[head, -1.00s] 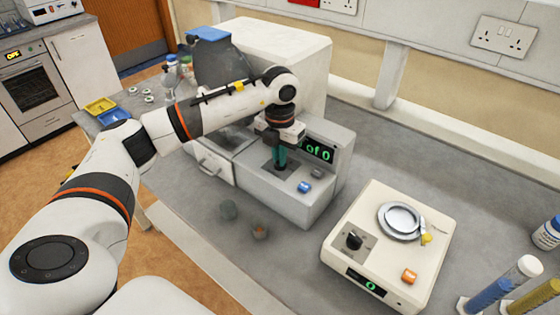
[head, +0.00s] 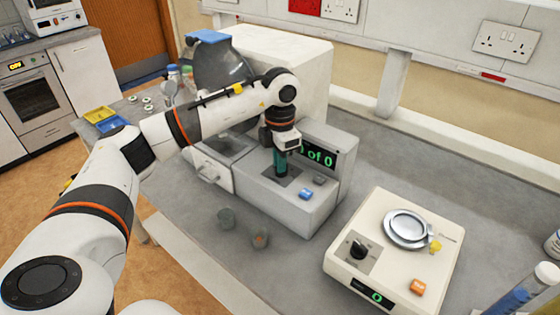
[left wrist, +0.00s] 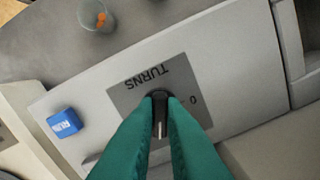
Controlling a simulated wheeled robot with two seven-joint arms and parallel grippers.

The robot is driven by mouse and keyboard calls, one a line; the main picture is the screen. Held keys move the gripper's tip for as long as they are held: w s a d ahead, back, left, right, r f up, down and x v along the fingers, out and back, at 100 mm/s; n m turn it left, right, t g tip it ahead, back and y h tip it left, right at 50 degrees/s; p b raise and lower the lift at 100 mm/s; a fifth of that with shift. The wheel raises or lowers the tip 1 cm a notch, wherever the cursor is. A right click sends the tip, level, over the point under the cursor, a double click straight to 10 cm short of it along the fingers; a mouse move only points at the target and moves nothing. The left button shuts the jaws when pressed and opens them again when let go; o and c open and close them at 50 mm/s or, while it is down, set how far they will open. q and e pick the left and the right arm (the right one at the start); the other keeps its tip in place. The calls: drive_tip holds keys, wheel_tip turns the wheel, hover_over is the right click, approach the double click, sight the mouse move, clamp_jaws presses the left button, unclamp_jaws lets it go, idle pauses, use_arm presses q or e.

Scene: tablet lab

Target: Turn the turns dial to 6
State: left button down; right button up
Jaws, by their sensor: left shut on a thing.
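The turns dial is a black knob (left wrist: 160,112) on a grey plate marked TURNS (left wrist: 125,92) in the left wrist view, with a 0 printed beside it. The plate is on top of the white machine (head: 262,195). My left gripper (head: 281,172) points down onto the dial from above. Its green fingers (left wrist: 160,105) are shut on the knob, one on each side. The knob's white line shows between the fingers. The machine's display (head: 315,157) reads "of 0" in green, its left part hidden by my gripper. My right gripper is not in view.
A blue RUN button (left wrist: 65,123) is close to the dial, also on the machine. A cream balance (head: 390,250) with a round pan, black knob and orange button stands to the right.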

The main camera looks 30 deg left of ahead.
use_arm(q)
drive_tip(key=shift+w+r, duration=0.1)
drive_tip(key=shift+r, duration=0.1)
drive_tip(key=c, duration=1.5)
unclamp_jaws()
drive_tip(key=shift+f, duration=0.1)
wheel_tip(320, 180, up, 12)
drive_tip(key=b, duration=0.1)
